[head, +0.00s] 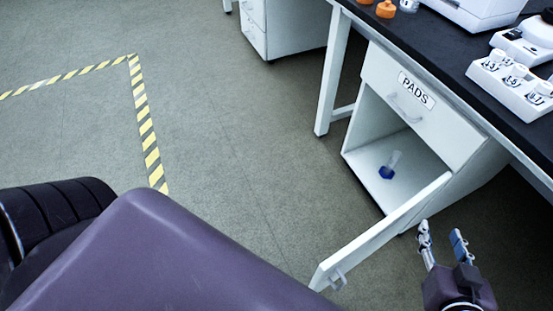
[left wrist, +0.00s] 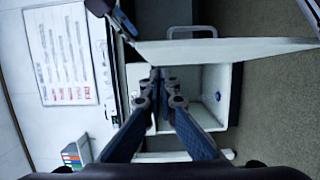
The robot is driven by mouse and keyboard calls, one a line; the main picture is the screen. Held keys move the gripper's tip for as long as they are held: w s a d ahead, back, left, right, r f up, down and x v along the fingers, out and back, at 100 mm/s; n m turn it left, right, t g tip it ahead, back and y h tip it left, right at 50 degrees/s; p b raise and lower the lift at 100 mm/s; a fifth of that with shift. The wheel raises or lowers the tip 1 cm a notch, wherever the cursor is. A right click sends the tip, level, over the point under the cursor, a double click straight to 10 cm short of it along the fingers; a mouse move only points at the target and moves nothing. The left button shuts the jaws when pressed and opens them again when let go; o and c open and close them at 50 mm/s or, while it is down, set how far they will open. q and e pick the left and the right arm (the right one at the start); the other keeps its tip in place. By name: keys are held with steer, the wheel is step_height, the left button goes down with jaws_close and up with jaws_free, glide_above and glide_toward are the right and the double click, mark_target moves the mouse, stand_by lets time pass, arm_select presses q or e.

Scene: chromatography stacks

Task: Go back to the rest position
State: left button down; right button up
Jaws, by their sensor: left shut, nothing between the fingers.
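My right gripper (head: 440,232) is at the lower right of the head view, beside the open cabinet door. Its two fingers are apart with nothing between them. My left gripper (left wrist: 160,80) is in the left wrist view, with its fingers closed together at the tips and empty. It is in front of the open cabinet (left wrist: 205,75) in that view. The left gripper does not show in the head view.
The cabinet marked PADS (head: 435,115) has its lower door (head: 385,235) swung open into the floor space. A small blue-based item (head: 387,171) stands inside. A black bench top (head: 440,50) carries a white vial rack (head: 510,85). Open floor (head: 230,150) lies to the left.

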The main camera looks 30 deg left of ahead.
arm_select(q)
steer(key=shift+s+a, duration=0.3)
steer(key=shift+a, duration=0.1)
steer(key=shift+d, duration=0.1)
